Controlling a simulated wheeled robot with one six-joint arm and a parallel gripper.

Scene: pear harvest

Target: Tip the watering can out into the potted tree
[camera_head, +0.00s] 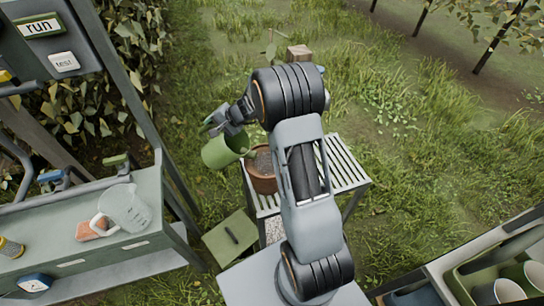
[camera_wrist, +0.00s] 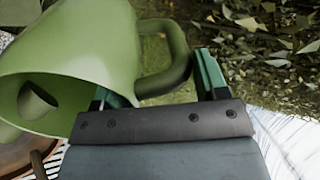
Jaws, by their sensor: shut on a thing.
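The green watering can (camera_head: 222,152) is in the air left of the brown pot (camera_head: 263,182). My gripper (camera_head: 216,126) is shut on the can's handle (camera_wrist: 178,55), with a green finger on each side of it. In the wrist view the can (camera_wrist: 75,45) is tilted, its open mouth facing the lower left. In the head view its spout side is close to the pot's rim; I cannot tell whether they touch or whether water flows. The pot stands on a slatted bench (camera_head: 345,172). My arm hides the pot's right side and most of any tree.
A workbench at left holds a clear measuring jug (camera_head: 125,208), an orange block (camera_head: 92,231) and clamps. A green board (camera_head: 231,238) lies below the pot. A crate with cups (camera_head: 500,290) is at lower right. Grass behind the bench is open, with a wooden block (camera_head: 299,54).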

